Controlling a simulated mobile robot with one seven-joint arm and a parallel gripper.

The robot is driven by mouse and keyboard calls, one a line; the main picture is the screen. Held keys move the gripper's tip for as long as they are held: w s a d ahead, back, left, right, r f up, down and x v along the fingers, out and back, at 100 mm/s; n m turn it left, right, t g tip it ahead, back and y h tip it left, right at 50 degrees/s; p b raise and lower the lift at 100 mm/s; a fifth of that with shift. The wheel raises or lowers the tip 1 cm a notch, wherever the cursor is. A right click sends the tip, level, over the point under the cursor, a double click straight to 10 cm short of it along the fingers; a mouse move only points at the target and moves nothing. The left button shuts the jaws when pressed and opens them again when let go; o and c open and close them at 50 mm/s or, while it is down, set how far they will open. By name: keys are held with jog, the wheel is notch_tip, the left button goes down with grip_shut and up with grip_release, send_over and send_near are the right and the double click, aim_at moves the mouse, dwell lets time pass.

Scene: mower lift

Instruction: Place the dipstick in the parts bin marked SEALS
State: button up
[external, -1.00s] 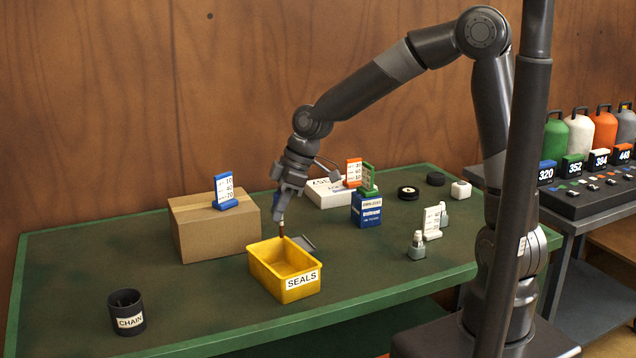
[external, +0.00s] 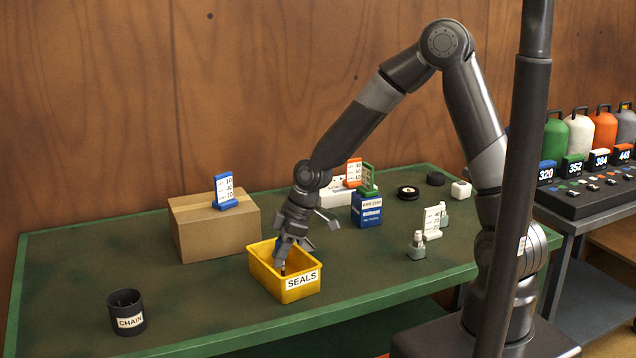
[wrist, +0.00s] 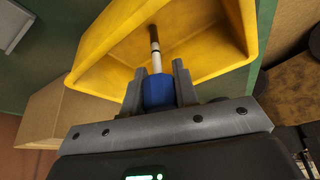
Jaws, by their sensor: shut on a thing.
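The yellow parts bin (external: 262,276) labelled SEALS stands on the green bench near its front edge; its inside also fills much of the wrist view (wrist: 210,50). My gripper (external: 283,257) points down into the bin's opening. In the wrist view my gripper (wrist: 158,88) is shut on the blue grip of the dipstick (wrist: 158,92). The dipstick's pale shaft and dark brown tip extend away from the fingers into the bin.
A cardboard box (external: 215,232) bearing a blue sign stands behind the bin to the left. A black CHAIN cup (external: 127,312) is at front left. A blue box (external: 366,212) and small bottles (external: 417,246) stand to the right. The bench between cup and bin is clear.

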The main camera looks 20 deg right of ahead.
jog(key=shift+f, duration=0.15)
jog(key=o, duration=1)
jog(key=shift+c, duration=0.2)
jog(key=v, duration=1.2)
jog(key=shift+r, duration=0.2)
jog(key=shift+d, duration=0.1)
